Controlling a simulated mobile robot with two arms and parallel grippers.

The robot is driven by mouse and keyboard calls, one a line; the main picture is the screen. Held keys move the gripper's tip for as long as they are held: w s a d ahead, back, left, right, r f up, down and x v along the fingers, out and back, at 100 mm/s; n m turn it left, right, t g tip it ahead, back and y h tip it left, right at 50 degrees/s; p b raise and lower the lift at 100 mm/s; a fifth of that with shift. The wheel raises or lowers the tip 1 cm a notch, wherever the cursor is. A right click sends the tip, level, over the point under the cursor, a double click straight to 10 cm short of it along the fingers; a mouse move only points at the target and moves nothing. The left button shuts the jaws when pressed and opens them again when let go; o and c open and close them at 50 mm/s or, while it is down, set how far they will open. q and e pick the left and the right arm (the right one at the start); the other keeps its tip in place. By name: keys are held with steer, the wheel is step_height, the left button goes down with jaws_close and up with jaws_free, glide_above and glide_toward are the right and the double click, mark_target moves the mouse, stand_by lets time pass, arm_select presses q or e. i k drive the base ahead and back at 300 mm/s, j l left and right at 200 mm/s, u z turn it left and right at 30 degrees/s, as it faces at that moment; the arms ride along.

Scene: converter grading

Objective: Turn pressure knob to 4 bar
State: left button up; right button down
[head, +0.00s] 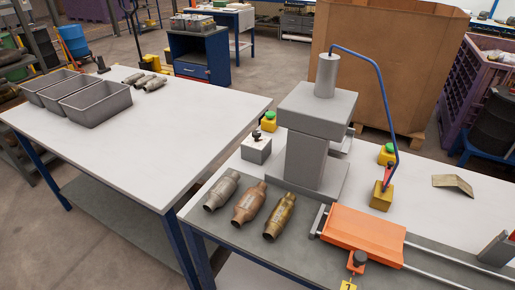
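A small black knob (257,134) sits on top of a small light-grey box (256,149) on the right bench, left of the grey press (316,140). No scale or number is readable on it from here, so its setting cannot be told. Another dark knob (360,258) is at the front edge of the orange sliding plate (365,234), above a yellow tag. I cannot tell for certain which one is the pressure knob. Neither of my grippers is in view.
Three metal converters (250,202) lie at the right bench's front left. Green-topped yellow button boxes (268,124) flank the press; a blue hose arches to a yellow block (382,196). The left table (170,120) is mostly clear, with grey bins (95,108) and more converters at its far end.

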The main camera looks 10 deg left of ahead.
mark_target(255, 134)
steer(key=i+j, duration=0.1)
steer(key=j, duration=0.4)
steer(key=i+j, duration=0.1)
steer(key=j, duration=0.45)
steer(key=i+j+z, duration=0.1)
steer(key=j, duration=0.4)
